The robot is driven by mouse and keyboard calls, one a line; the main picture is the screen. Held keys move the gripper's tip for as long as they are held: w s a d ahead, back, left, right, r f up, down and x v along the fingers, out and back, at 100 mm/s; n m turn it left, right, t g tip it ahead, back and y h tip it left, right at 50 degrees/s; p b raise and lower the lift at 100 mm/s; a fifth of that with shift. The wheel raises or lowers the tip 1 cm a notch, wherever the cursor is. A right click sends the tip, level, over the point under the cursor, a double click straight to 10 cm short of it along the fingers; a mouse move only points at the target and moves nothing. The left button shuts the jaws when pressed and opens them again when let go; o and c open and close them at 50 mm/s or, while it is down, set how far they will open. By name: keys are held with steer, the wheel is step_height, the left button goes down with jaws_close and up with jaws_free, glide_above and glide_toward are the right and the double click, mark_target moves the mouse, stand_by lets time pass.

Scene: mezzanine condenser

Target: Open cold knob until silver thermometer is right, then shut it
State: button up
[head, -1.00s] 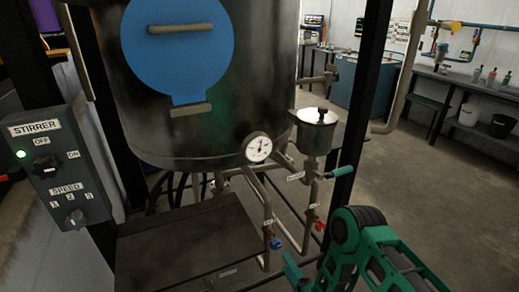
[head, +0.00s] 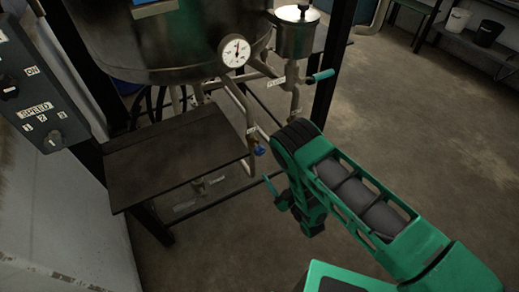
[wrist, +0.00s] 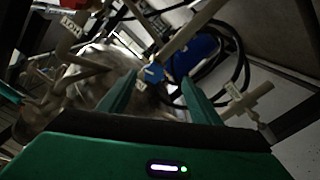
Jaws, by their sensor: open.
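The cold knob is the small blue knob (head: 260,151) on a thin pipe below the tank. In the wrist view the blue knob (wrist: 153,73) appears between the tips of my open gripper (wrist: 159,77). I cannot tell whether the fingers touch it. In the head view my gripper (head: 274,190) is just below and right of the knob, partly hidden by my arm. The silver thermometer (head: 235,53) is a round white dial on the tank's lower side. Its needle points roughly upward; its numbers are too small to read.
A red knob (wrist: 78,3) and a HOT label (wrist: 70,23) show at the wrist view's top left. A teal-handled valve (head: 321,75) sits under a metal pot (head: 296,36). A dark platform (head: 175,150) and stirrer panel (head: 40,100) are left. Open floor lies right.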

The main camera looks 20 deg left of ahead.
mark_target(261, 152)
steer(key=w+a+m, duration=0.2)
steer(key=a, duration=0.1)
steer(key=w+a+r+m, duration=0.1)
steer(key=w+a+m, duration=0.1)
steer(key=w+a, duration=0.1)
steer(key=w+a+r+m, duration=0.1)
steer(key=w+a+m, duration=0.1)
steer(key=w+a, duration=0.1)
steer(key=shift+a+r+m, duration=0.2)
steer(key=shift+a+m, duration=0.1)
steer(key=shift+a, duration=0.05)
stand_by(0.3)
steer(key=shift+c, duration=0.6)
steer(key=c, duration=0.9)
